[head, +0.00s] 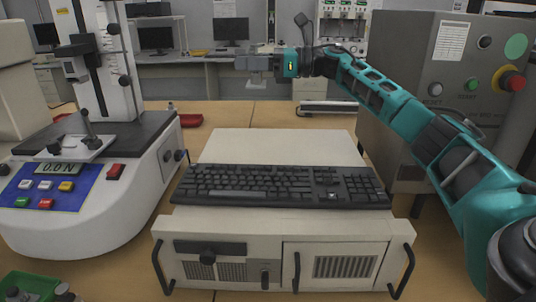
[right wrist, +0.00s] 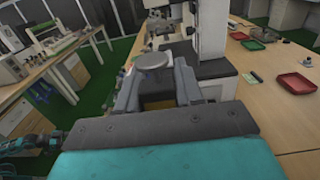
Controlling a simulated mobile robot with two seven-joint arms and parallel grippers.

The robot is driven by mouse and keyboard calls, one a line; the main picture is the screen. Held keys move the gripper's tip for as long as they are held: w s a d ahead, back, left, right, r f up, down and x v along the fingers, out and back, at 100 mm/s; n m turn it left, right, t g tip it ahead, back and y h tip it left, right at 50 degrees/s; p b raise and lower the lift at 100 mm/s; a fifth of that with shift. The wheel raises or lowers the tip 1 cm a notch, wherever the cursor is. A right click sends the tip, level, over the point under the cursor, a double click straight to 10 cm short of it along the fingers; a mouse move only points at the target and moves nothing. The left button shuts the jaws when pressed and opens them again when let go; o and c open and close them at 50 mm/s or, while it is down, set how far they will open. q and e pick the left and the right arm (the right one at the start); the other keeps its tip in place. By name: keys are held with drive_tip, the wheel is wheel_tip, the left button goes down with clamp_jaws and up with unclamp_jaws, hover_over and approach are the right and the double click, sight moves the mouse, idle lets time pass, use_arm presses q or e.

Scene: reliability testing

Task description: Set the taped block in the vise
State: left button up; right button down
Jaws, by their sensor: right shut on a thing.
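My right gripper (head: 256,66) reaches in from the right in the head view and is held up above the far part of the bench. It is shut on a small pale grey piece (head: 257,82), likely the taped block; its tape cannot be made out. In the right wrist view a flat, rounded grey top (right wrist: 153,62) shows at the fingers (right wrist: 157,88). The small vise (head: 82,142) seems to be the clamp on the plate of the white test stand at left, well apart from my right gripper. My left gripper is out of view.
The test stand (head: 95,205) has a column and a display reading 0.0 N. A black keyboard (head: 275,185) lies on a beige case (head: 270,225) in front. A grey control box (head: 425,80) stands at right. A red tray (head: 190,120) and a green bin (head: 30,288) are at left.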

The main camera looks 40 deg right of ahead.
wheel_tip(320, 180, down, 18)
drive_tip(key=shift+f+b, duration=0.25)
drive_tip(key=shift+b, duration=0.6)
drive_tip(key=shift+f+b, duration=0.25)
drive_tip(key=shift+b, duration=0.1)
drive_tip(key=c, duration=0.7)
unclamp_jaws()
drive_tip(key=shift+r, duration=0.1)
